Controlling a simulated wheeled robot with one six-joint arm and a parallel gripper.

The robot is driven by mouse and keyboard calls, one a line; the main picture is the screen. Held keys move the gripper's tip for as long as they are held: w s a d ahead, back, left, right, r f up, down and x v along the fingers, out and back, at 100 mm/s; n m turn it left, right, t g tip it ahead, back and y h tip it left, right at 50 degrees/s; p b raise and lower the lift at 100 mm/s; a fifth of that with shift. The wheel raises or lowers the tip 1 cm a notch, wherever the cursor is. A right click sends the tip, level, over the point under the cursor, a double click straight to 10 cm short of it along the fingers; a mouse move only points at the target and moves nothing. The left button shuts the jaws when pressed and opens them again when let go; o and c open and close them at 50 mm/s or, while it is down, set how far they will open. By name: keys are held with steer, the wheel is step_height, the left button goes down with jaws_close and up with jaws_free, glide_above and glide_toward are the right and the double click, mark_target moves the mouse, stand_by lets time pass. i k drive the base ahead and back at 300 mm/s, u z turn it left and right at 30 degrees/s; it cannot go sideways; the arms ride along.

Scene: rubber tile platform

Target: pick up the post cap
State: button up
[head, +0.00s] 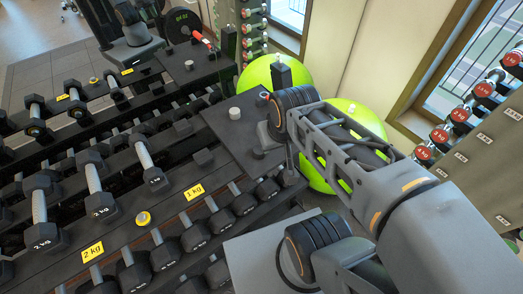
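I cannot tell for certain which item is the post cap. A small pale round cap-like piece (234,113) stands on the dark rubber tile platform (222,128). A small dark round piece (258,153) sits nearer on the same platform. My arm reaches in from the lower right, and my gripper (268,128) is at its far end, over the platform's right side. The pale piece is to its left, apart from it. The fingers are small and partly hidden by my wrist, so their opening does not show.
Racks of dumbbells (95,190) fill the left and front. A yellow roll (143,218) lies on a rack shelf. Green exercise balls (345,125) lie behind my arm. A dark upright post (281,76) stands behind the platform. Another dumbbell rack (480,150) is at right.

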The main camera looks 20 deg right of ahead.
mark_target(257, 155)
steer(key=z, duration=1.5)
steer(key=k, duration=0.9)
steer(key=u, duration=1.2)
steer(key=i, duration=0.5)
